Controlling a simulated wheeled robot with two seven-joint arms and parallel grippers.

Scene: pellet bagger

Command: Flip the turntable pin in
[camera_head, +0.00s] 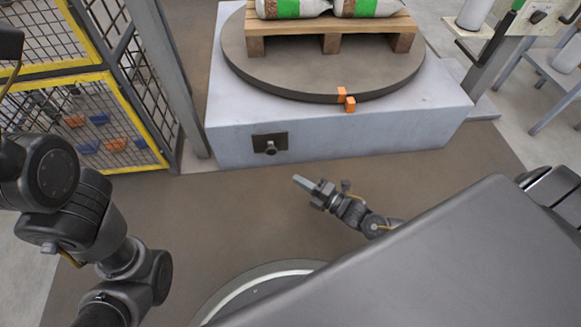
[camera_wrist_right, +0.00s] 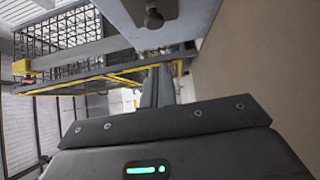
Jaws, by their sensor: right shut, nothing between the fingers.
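The turntable (camera_head: 330,85) is a dark round plate on a grey base block (camera_head: 370,135). The pin (camera_head: 271,147) is a dark knob on a dark mounting plate on the base's front face. The knob also shows at the top of the right wrist view (camera_wrist_right: 153,19). Two orange marks sit close together at the front, one on the turntable rim (camera_head: 342,95) and one on the base just below it (camera_head: 350,104). My right gripper (camera_head: 300,182) is shut and empty, in front of and below the pin, apart from it. My left arm shows at the left, but its fingers do not.
A wooden pallet (camera_head: 330,32) with white and green bags (camera_head: 285,8) stands on the turntable. A yellow-framed mesh fence (camera_head: 85,120) is at the left. A stand with a dark handle (camera_head: 500,35) is at the right. The floor before the base is clear.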

